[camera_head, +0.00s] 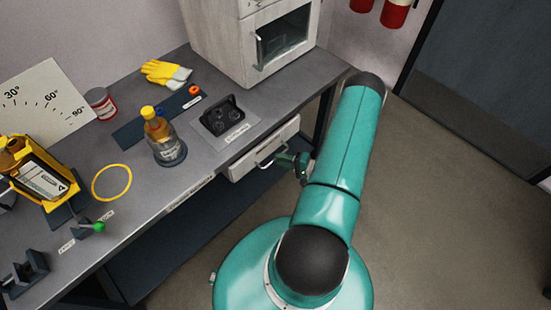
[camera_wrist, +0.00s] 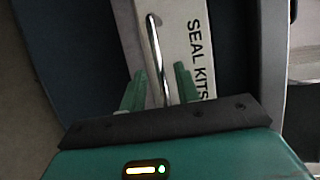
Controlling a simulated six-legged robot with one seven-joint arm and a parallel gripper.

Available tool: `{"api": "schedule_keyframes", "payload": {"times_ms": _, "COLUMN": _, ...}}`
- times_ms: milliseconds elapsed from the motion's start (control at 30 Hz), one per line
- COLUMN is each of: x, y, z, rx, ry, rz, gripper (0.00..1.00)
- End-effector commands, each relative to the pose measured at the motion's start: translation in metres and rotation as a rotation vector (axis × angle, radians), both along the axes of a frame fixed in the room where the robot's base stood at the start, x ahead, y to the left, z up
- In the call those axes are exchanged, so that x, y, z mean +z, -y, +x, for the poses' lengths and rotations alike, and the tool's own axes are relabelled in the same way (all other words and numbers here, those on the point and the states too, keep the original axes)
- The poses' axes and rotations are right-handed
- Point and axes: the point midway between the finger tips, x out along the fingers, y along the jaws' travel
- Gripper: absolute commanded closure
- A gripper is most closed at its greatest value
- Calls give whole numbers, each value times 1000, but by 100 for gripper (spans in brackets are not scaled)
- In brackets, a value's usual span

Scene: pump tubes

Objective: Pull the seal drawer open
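The seal drawer (camera_head: 250,158) is a pale drawer under the bench's front edge, with a metal bar handle across its face. In the wrist view its front (camera_wrist: 180,30) reads "SEAL KITS", and the bar handle (camera_wrist: 153,40) runs lengthwise up the picture. My gripper (camera_wrist: 160,88) is open, with its two green fingers on either side of the lower part of the handle and gaps showing between. In the head view my gripper (camera_head: 299,163) is at the right end of the drawer front, partly hidden by my arm. How far the drawer sits out is hard to tell.
The grey bench (camera_head: 150,195) holds an amber bottle (camera_head: 165,140), yellow gloves (camera_head: 166,73), a black fixture (camera_head: 222,115) and a yellow ring (camera_head: 111,182). A pale cabinet (camera_head: 235,40) stands at the back. A dark lower shelf (camera_head: 180,235) lies beneath. The floor (camera_head: 430,190) at right is clear.

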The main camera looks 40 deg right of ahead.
Motion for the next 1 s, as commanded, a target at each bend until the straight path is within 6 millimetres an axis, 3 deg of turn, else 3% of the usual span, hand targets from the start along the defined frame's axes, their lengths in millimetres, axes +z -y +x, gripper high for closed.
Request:
{"api": "schedule_keyframes", "payload": {"times_ms": 200, "x": -5, "y": -11, "z": 26, "rx": 2, "ry": 0, "rz": 0, "gripper": 68}}
{"api": "schedule_keyframes", "payload": {"times_ms": 533, "x": -6, "y": -12, "z": 31, "rx": -1, "ry": -1, "rz": -1, "gripper": 68}}
{"api": "schedule_keyframes", "payload": {"times_ms": 700, "x": -6, "y": -12, "z": 31, "rx": 0, "ry": -1, "rz": 0, "gripper": 100}}
{"api": "schedule_keyframes", "payload": {"times_ms": 1000, "x": -6, "y": -12, "z": 29, "rx": -1, "ry": -1, "rz": -1, "gripper": 100}}
